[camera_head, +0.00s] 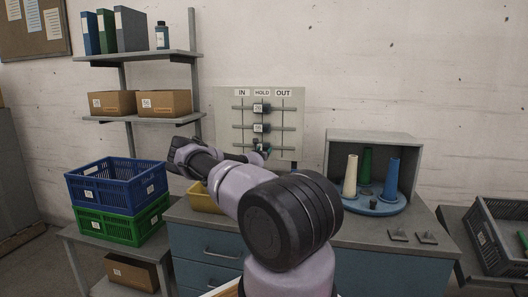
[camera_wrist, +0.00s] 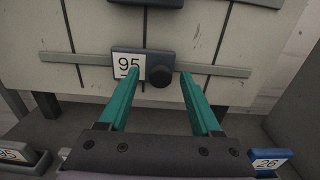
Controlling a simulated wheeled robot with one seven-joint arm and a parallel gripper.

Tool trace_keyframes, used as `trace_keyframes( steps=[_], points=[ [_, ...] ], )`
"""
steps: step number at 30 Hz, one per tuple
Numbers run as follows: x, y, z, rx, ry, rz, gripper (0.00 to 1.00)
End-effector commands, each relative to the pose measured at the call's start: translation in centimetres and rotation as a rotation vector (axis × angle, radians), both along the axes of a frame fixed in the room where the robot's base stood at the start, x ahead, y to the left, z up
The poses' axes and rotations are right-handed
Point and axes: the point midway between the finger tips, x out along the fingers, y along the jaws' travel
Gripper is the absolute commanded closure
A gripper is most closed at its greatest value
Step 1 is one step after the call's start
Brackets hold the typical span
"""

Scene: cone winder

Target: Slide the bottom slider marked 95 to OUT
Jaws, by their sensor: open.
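The board (camera_head: 291,150) on the wall has columns IN, HOLD and OUT and three horizontal rails. The bottom slider (camera_wrist: 145,66) is dark blue with a white 95 label and a round black knob (camera_wrist: 160,77). It sits on the lowest rail (camera_wrist: 220,71), in the HOLD column; in the head view it is small and partly hidden by my gripper. My gripper (camera_wrist: 160,73) has teal fingers and is open. Its fingertips are on either side of the knob, the left one over the label's right part. I cannot tell whether either touches the knob.
Two more sliders (camera_head: 259,108) sit above in the HOLD column. Below the board are a 95 tag (camera_wrist: 12,155) and a blue 26 tag (camera_wrist: 270,160). A grey open box (camera_head: 372,138) with cones stands right of the board. The rail is clear on both sides.

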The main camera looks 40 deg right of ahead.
Motion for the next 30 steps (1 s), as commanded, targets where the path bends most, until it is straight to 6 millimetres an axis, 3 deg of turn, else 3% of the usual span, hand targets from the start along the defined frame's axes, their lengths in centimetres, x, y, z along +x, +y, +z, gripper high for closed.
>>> trace_keyframes(
  steps=[8,13,30],
  points=[
    [0.09,-0.09,-0.02,0.000,0.000,0.000,0.35],
    [0.09,-0.08,-0.01,0.000,0.000,0.000,1.00],
    [0.09,-0.06,-0.02,0.000,0.000,0.000,1.00]
  ],
)
